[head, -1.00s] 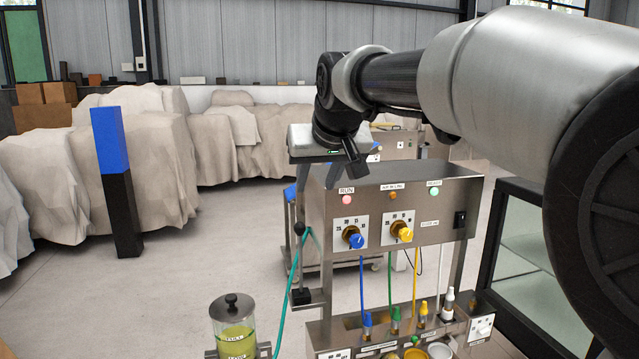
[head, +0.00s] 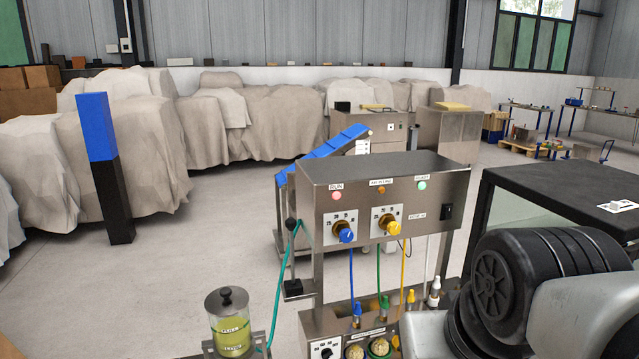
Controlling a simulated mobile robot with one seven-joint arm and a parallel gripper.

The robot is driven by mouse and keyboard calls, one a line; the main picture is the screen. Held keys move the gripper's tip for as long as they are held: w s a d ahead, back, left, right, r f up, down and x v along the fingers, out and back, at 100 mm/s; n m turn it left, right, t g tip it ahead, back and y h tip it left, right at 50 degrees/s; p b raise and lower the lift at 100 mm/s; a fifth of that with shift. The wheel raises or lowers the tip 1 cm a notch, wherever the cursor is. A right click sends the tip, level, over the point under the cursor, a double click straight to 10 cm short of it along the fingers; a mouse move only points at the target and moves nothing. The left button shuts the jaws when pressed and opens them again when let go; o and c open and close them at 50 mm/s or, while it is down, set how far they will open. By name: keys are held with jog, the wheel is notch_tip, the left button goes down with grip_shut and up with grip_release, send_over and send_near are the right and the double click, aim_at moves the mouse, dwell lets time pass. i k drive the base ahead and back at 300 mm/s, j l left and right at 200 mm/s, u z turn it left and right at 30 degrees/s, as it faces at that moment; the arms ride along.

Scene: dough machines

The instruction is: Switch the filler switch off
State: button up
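The steel control box (head: 385,195) of the machine stands right of centre in the head view. A black rocker switch (head: 447,212) sits at the right end of its front face; its position is too small to read. A black switch knob (head: 326,351) on a white plate shows at the lower left of the lower panel (head: 318,325). I cannot tell from the labels which is the filler switch. My arm fills the lower right and covers the right part of the lower panel. My gripper's fingers are out of sight.
Hoses run down to the lower panel. A jar (head: 229,322) of yellow-green liquid stands left. A dark-topped cabinet (head: 560,195) stands right. A blue-black post (head: 105,165) stands far left.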

aim_at(447, 210)
jog(key=k+l+u, duration=0.1)
jog(key=l, duration=0.3)
jog(key=l+u, duration=0.25)
jog(key=l, duration=0.8)
jog(key=i+l+u, duration=0.1)
jog(key=l, duration=0.2)
jog(key=i+l+u, duration=0.1)
jog(key=l, duration=0.2)
jog(key=i, duration=0.05)
